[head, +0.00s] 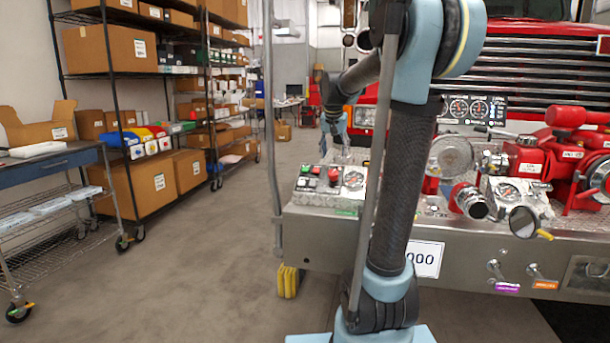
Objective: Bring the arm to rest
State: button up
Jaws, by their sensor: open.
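My arm (405,190) stands upright in the middle of the head view, bends at the top, and reaches away to the left. My gripper (340,154) hangs at its far end, small and pointing down, just above the back of the control panel (330,182) on the fire truck's bumper (320,240). It looks open, and I see nothing held in it. Whether its fingertips touch the panel is too small to tell. The panel carries red, green and black buttons and a round gauge.
Right of my arm, the bumper holds gauges (470,108), a chrome outlet (470,202) and red valves (540,160). A thin grey pole (271,120) rises at the bumper's left end. Shelves with boxes (105,50) and a blue cart (55,165) stand left. The floor between (210,250) is clear.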

jog(key=s+f+n, duration=0.1)
jog(key=s+f, duration=0.7)
jog(key=s, duration=0.4)
jog(key=s+f+n+g, duration=0.1)
jog(key=s+f+n, duration=0.1)
jog(key=s+f, duration=0.6)
jog(key=s+f+n+g+y, duration=0.1)
jog(key=s+f, duration=0.7)
jog(key=s, duration=0.9)
jog(key=shift+d+n, duration=0.35)
jog(key=shift+n, duration=0.05)
jog(key=shift+w+f, duration=0.2)
jog(key=shift+w, duration=0.2)
dwell(1.3)
jog(key=c, duration=0.4)
jog(key=shift+a, duration=0.1)
jog(key=shift+c, duration=0.7)
